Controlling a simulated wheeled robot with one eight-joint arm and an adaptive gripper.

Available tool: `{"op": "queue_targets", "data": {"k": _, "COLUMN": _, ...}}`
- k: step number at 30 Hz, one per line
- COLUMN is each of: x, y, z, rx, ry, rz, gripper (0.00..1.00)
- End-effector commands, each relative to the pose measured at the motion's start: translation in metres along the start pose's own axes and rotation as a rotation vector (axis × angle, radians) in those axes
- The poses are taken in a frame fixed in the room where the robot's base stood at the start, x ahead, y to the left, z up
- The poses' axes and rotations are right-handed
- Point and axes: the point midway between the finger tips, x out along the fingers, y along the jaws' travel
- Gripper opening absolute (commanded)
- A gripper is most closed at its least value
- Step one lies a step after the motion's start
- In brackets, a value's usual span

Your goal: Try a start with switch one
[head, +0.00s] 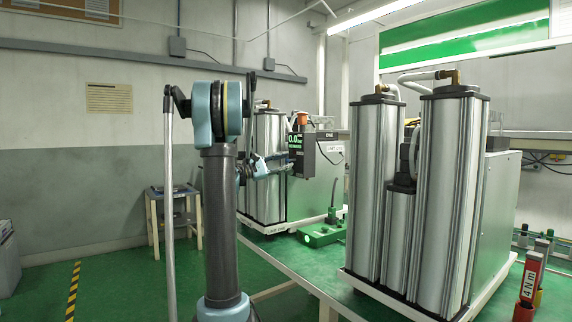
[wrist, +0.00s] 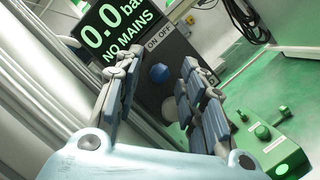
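The control box marked "ONE" (head: 312,160) is on the far unit in the head view; its green display reads 0.0. In the wrist view the display (wrist: 112,25) reads "0.0 bar NO MAINS". My gripper (head: 281,168) is in front of this box. In the wrist view my gripper (wrist: 158,66) has its fingers apart, with the knob showing between them. Nothing is held. I cannot tell whether a finger touches the knob, or its exact setting.
A second unit of silver columns (head: 436,190) stands close on the right of the green bench (head: 290,262). A green box (head: 322,233) with a raised part lies before the far unit; it also shows in the wrist view (wrist: 272,150). A red "4 N m" tool (head: 531,276) stands front right.

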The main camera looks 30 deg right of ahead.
Motion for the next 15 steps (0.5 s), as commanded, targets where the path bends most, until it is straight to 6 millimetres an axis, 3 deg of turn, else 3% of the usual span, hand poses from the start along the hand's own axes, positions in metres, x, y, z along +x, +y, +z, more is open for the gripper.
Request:
{"op": "queue_targets", "data": {"k": 6, "x": 0.018, "y": 0.000, "z": 0.000, "rx": -0.001, "ry": 0.000, "rz": 0.000, "gripper": 0.37}}
{"op": "queue_targets", "data": {"k": 15, "x": 0.021, "y": 0.000, "z": 0.000, "rx": 0.000, "ry": 0.000, "rz": 0.000, "gripper": 0.37}}
